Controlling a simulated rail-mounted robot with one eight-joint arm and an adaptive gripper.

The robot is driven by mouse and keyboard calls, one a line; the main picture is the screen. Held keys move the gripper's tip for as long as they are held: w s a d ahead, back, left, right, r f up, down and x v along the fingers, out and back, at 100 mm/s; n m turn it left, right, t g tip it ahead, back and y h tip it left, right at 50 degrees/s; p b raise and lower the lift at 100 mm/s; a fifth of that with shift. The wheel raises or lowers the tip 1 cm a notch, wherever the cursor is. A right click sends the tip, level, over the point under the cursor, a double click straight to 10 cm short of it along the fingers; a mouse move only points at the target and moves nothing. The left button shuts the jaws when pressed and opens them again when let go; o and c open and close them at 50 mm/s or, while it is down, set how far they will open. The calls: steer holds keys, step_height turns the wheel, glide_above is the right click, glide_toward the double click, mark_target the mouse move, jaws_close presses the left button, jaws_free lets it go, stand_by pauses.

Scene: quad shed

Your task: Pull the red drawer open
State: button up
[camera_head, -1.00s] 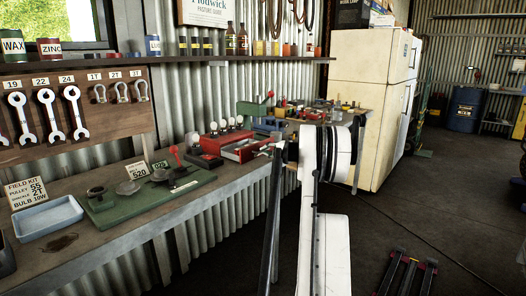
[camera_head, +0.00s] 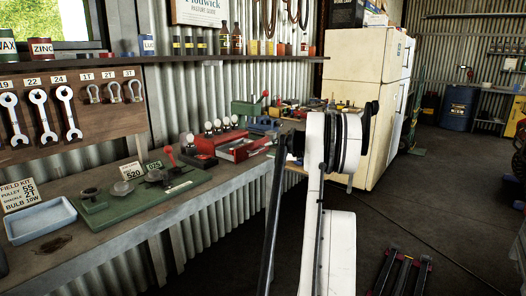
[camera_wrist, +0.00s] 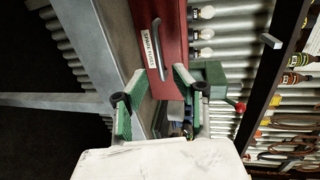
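The red drawer (camera_wrist: 174,32) fills the upper middle of the wrist view, with a curved silver handle (camera_wrist: 157,48) and a white label beside it. In the head view the red drawer unit (camera_head: 204,144) stands on the bench, with a pale, red-edged part (camera_head: 243,149) on its right side. I cannot tell how far the drawer is out. My gripper (camera_wrist: 158,79) is open, with its green-padded fingers spread. The handle lies just beyond and between the fingertips, and nothing is visibly held. My arm hides the gripper in the head view.
Several bulbs (camera_wrist: 204,33) stand along the drawer unit. A green device with a red knob (camera_wrist: 212,84) is beside it. A green base with a red lever (camera_head: 145,190) and a blue tray (camera_head: 40,220) lie on the bench. Floor in front of the bench is open.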

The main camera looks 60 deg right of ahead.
steer(key=v, duration=0.5)
steer(key=shift+s, duration=0.25)
steer(key=shift+a, duration=0.1)
